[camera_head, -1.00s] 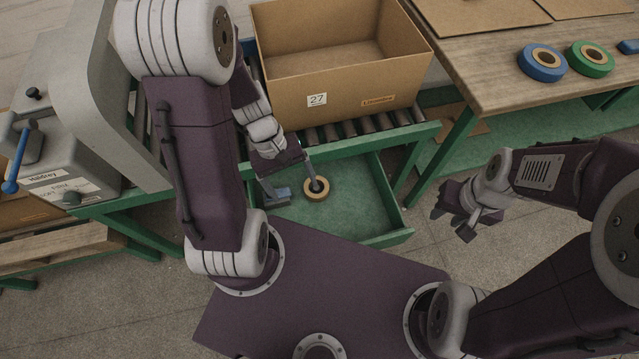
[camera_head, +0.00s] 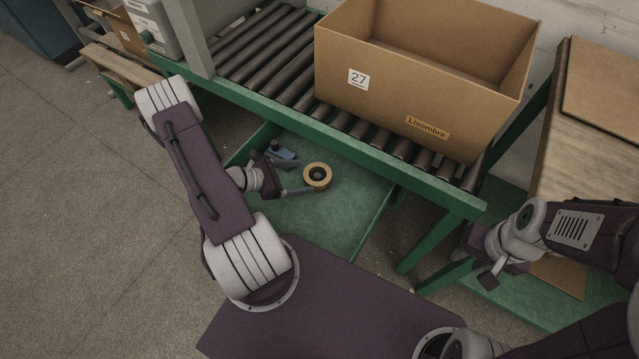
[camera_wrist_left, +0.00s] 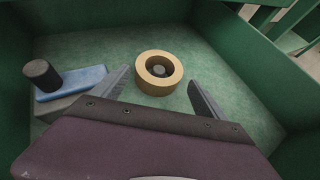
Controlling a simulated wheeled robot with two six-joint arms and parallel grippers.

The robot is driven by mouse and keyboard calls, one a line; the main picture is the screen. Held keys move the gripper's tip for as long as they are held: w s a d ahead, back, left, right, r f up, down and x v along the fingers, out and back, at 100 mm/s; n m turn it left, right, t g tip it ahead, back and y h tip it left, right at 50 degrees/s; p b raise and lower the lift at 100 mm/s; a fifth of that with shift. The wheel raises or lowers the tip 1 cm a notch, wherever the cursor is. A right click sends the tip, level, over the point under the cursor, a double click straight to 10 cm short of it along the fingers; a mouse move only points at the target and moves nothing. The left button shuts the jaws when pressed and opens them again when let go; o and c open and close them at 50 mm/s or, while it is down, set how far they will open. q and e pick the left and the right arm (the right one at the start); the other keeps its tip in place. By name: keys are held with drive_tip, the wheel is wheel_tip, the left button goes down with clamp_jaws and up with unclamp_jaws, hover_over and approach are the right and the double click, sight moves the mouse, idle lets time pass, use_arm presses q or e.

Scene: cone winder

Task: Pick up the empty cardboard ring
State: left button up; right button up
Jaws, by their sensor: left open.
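The tan cardboard ring (camera_head: 326,182) lies flat on the floor of a green drawer (camera_head: 345,232). A dark round shape shows in its hole; I cannot tell what it is. The ring also shows in the left wrist view (camera_wrist_left: 148,82). My left gripper (camera_head: 292,177) is open and low in the drawer, just left of the ring. In the left wrist view its fingers (camera_wrist_left: 162,94) are spread to either side of the ring, which sits around and beyond the tips, with gaps on both sides. My right gripper (camera_head: 478,262) is open and empty, far to the right.
A blue and grey block with a black knob (camera_wrist_left: 75,82) lies close to the left finger. The drawer's green walls surround the ring. A roller conveyor (camera_head: 265,60) with a cardboard box (camera_head: 390,95) stands behind. A wooden table (camera_head: 570,130) is at right.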

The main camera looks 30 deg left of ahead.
sight(319, 175)
use_arm(q)
drive_tip(key=shift+b+x, duration=0.3)
drive_tip(key=shift+x, duration=0.7)
drive_tip(key=shift+w+d+f, duration=0.1)
drive_tip(key=shift+w, duration=0.05)
drive_tip(key=b+x, duration=0.1)
drive_tip(key=x, duration=0.3)
drive_tip(key=shift+w+b, duration=0.1)
drive_tip(key=shift+b, duration=0.25)
drive_tip(key=shift+w+d+f, duration=0.15)
drive_tip(key=shift+w+d, duration=0.1)
drive_tip(key=shift+w, duration=0.1)
drive_tip(key=c, duration=1)
drive_tip(key=shift+o, duration=0.2)
drive_tip(key=shift+r+p, duration=0.3)
drive_tip(key=shift+r, duration=0.3)
drive_tip(key=r+p, duration=0.1)
drive_tip(key=r, duration=0.3)
drive_tip(key=shift+s+d+p, duration=0.15)
drive_tip(key=shift+s+p, duration=0.2)
drive_tip(key=shift+s, duration=0.05)
drive_tip(key=s+d+r+p, duration=0.4)
drive_tip(key=s+r+p, duration=0.2)
drive_tip(key=s, duration=0.3)
drive_tip(key=shift+s+d, duration=0.4)
